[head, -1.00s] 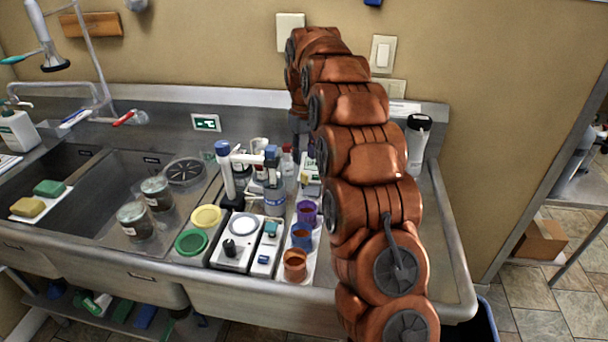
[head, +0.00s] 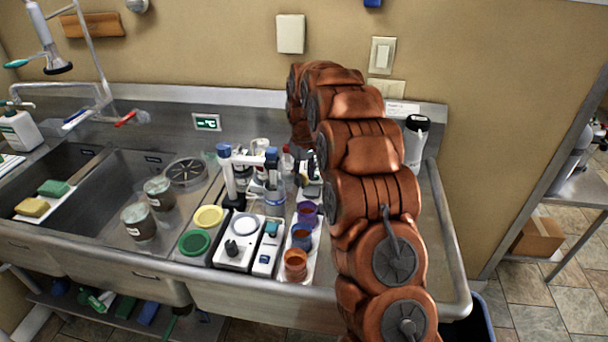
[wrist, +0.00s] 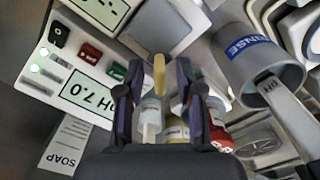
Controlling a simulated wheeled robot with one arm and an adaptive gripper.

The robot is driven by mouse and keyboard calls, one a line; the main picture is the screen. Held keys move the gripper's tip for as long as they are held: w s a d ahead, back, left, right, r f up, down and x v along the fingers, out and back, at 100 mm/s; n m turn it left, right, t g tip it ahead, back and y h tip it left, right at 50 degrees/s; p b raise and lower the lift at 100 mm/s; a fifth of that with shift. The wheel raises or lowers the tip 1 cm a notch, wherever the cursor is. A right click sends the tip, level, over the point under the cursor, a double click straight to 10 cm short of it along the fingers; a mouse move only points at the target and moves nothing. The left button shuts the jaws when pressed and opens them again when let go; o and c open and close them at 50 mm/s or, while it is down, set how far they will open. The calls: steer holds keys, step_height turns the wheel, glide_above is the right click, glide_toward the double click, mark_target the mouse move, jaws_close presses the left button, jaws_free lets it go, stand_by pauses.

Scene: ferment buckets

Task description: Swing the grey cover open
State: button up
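In the wrist view a flat, square grey panel (wrist: 156,28) sits beyond my fingertips, next to the pH 7.0 meter (wrist: 85,88). It looks like the grey cover and appears closed, though I cannot be sure. My gripper (wrist: 158,78) points toward it with its two dark fingers apart. A small yellow piece shows between the fingers; I cannot tell what it belongs to, and no grip on it is visible. In the head view my gripper is low behind the bench items, largely hidden by my arm, and I cannot make out the cover there.
A RINSE cup (wrist: 258,62) with a pH probe stands right of my gripper, and small bottles (wrist: 151,118) lie below the fingers. In the head view, purple, blue and orange cups (head: 295,262) stand left of my arm. The sink (head: 110,215) is farther left.

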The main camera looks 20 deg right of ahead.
steer(key=shift+c, duration=0.4)
jaws_close()
